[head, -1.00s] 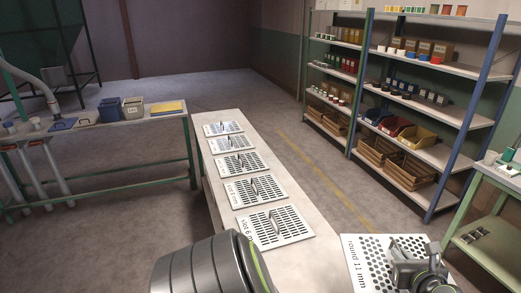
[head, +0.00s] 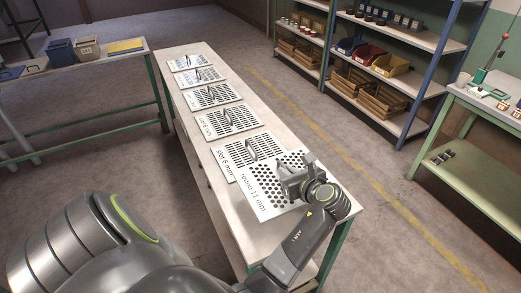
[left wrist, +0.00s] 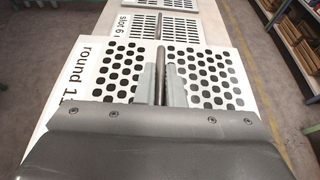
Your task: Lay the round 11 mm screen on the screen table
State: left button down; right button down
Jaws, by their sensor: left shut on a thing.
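The round 11 mm screen (head: 262,200) is a white square plate with round holes and a printed label; it also shows in the left wrist view (left wrist: 112,78). My left gripper (head: 293,182) is shut on its upright handle, and in the left wrist view the two fingers (left wrist: 161,88) sit either side of the handle. The plate is over the near part of a long pale table (head: 195,125). In both views it overlaps the near edge of the slot 6 mm screen (head: 236,160). I cannot tell whether it touches the table. My right gripper is not in view.
Several slotted screens with handles lie in a row along the table, including a far one (head: 186,62). A green bench (head: 475,145) stands at right, shelves (head: 395,105) behind. Another bench (head: 85,70) with bins is at left. Floor between is clear.

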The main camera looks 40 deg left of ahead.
pick_arm(q)
notch_tip(320, 180, down, 5)
jog(key=shift+f, duration=0.15)
notch_tip(320, 180, down, 4)
jog(key=shift+f+b, duration=0.1)
jog(key=shift+b, duration=0.25)
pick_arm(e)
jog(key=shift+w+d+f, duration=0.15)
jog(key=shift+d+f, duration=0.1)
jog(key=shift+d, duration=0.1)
pick_arm(q)
jog(key=c, duration=1.5)
grip_release()
jog(key=shift+f, duration=0.1)
jog(key=shift+c, duration=0.2)
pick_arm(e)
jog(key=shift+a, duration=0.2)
